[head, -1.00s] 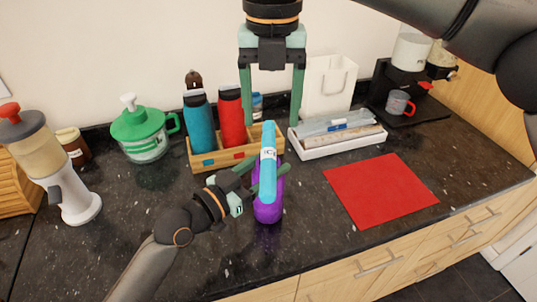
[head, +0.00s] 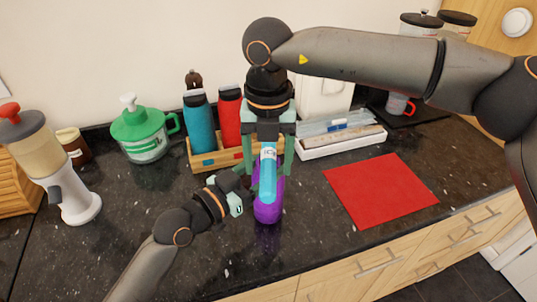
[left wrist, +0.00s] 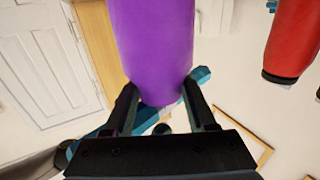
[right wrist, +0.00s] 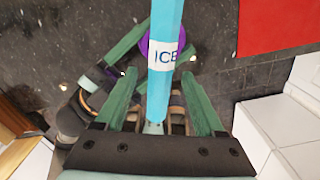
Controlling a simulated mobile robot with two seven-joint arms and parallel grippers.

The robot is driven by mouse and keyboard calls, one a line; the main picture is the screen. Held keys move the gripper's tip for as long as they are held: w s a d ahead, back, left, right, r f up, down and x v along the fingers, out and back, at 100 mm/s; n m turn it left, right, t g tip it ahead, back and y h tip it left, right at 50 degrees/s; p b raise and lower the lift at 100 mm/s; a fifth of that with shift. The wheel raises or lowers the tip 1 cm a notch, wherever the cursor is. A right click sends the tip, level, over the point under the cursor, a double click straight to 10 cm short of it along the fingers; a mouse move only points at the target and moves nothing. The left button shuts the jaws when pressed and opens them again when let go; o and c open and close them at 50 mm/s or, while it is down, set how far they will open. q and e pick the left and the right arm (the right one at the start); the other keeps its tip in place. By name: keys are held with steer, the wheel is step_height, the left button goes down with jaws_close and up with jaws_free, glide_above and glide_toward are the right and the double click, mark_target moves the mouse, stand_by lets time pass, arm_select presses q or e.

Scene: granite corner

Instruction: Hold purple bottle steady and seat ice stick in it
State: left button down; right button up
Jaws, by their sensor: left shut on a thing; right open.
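The purple bottle (head: 268,211) stands on the dark counter in the head view. My left gripper (left wrist: 160,95) is shut on it from the left; the purple body fills the space between its fingers in the left wrist view. The light-blue ice stick (head: 268,186), with a white ICE label, rises in front of the bottle's upper part. It also shows in the right wrist view (right wrist: 161,85). My right gripper (head: 268,172) points down and is open, its green fingers either side of the stick, whose top it hides. How deep the stick sits in the bottle cannot be seen.
A wooden tray (head: 205,165) with a blue bottle (head: 200,125) and a red bottle (head: 231,115) stands behind. A white tray (head: 345,147) is behind right. A red mat (head: 380,190) lies to the right. The front counter is clear.

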steer(key=shift+c, duration=0.4)
jaws_close()
steer(key=shift+r, duration=0.1)
